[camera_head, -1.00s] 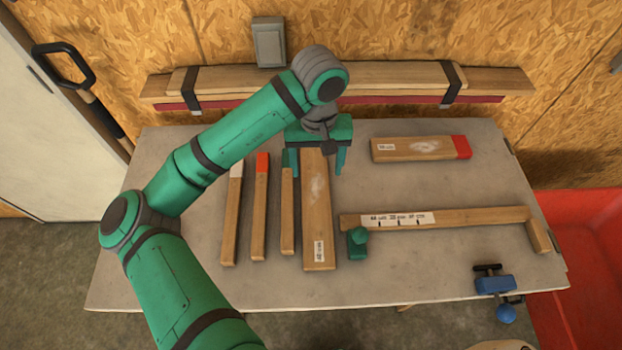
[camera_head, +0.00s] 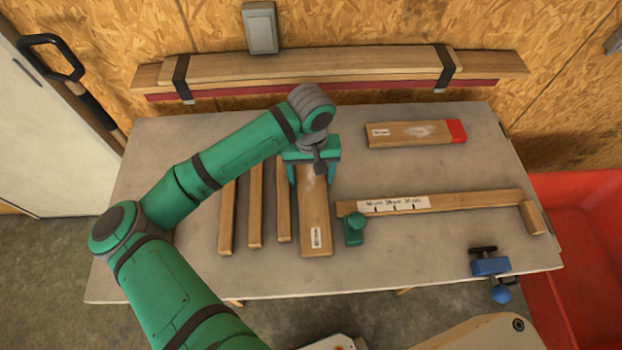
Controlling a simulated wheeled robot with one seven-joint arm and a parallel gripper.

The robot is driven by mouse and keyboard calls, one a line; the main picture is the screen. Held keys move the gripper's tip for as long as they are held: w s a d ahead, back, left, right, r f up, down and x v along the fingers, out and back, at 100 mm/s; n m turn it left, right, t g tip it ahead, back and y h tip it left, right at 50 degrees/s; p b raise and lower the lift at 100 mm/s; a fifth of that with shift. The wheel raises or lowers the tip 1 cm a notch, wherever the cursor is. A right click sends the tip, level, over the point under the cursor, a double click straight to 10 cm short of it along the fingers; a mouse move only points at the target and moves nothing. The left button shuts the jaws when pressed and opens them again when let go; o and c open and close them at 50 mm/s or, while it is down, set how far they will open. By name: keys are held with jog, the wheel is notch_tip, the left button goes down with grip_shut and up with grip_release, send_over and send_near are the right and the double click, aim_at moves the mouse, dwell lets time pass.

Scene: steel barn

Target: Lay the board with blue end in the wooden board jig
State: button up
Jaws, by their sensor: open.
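A wide wooden board (camera_head: 315,220) lies lengthwise on the table, with a small white label near its near end. My gripper (camera_head: 311,182) is open over its far part, one finger at each side; I cannot tell whether they touch it. Its far end is hidden by my gripper. No blue end shows on any board. The wooden board jig (camera_head: 465,201) is right of it: a long rail with a marked white strip, a block (camera_head: 532,217) at its right end and a green clamp-like piece (camera_head: 354,230) at its left.
Three narrow boards (camera_head: 255,215) lie to the left, their far ends hidden behind my arm. A red-ended board (camera_head: 415,133) lies at the back right. A blue clamp (camera_head: 490,267) sits at the front right edge. The table between jig and red-ended board is clear.

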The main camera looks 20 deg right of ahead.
aim_at(311, 179)
jog(key=c, duration=1.2)
jog(key=shift+r, duration=0.6)
notch_tip(311, 179, up, 2)
jog(key=shift+s+r, duration=0.1)
jog(key=shift+r, duration=0.15)
jog(key=s+a+r, duration=0.1)
jog(key=s+r, duration=0.2)
jog(key=s, duration=0.1)
jog(key=s+a+r, duration=0.2)
jog(key=s+r, duration=0.1)
jog(key=s, duration=0.1)
jog(key=s+a+r, duration=0.1)
jog(key=s+r, duration=0.2)
jog(key=s, duration=0.2)
jog(key=shift+a+r, duration=0.15)
jog(key=shift+a, duration=0.15)
